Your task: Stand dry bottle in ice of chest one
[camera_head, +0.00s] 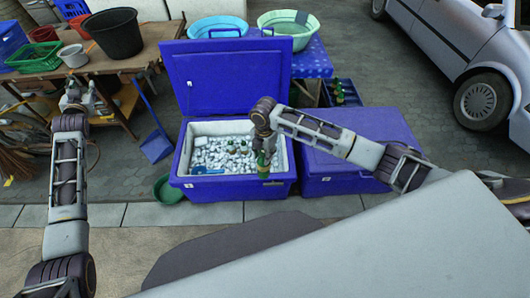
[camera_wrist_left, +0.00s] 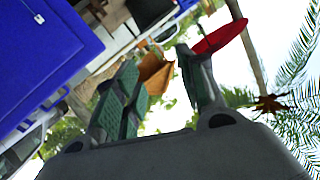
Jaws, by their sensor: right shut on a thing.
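The open blue chest (camera_head: 235,186), with a white inner liner, stands in the middle of the head view, full of ice (camera_head: 215,153). Two bottle tops (camera_head: 232,147) show in the ice. My right gripper (camera_head: 262,143) is shut on a green bottle (camera_head: 263,166), held upright below it. The bottle overlaps the chest's front right rim in the picture; I cannot tell how far its base is above or in front of the rim. My left gripper (camera_head: 84,101) is at the far left, by the wooden table; in the left wrist view its fingers (camera_wrist_left: 160,88) are apart with nothing between.
The chest's raised lid (camera_head: 225,75) stands behind the ice. A blue scoop (camera_head: 207,171) lies at the ice's front left. A closed blue chest (camera_head: 355,140) is to the right, with a dark crate of bottles (camera_head: 340,95) behind. A wooden table (camera_head: 140,60) holds tubs and baskets.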

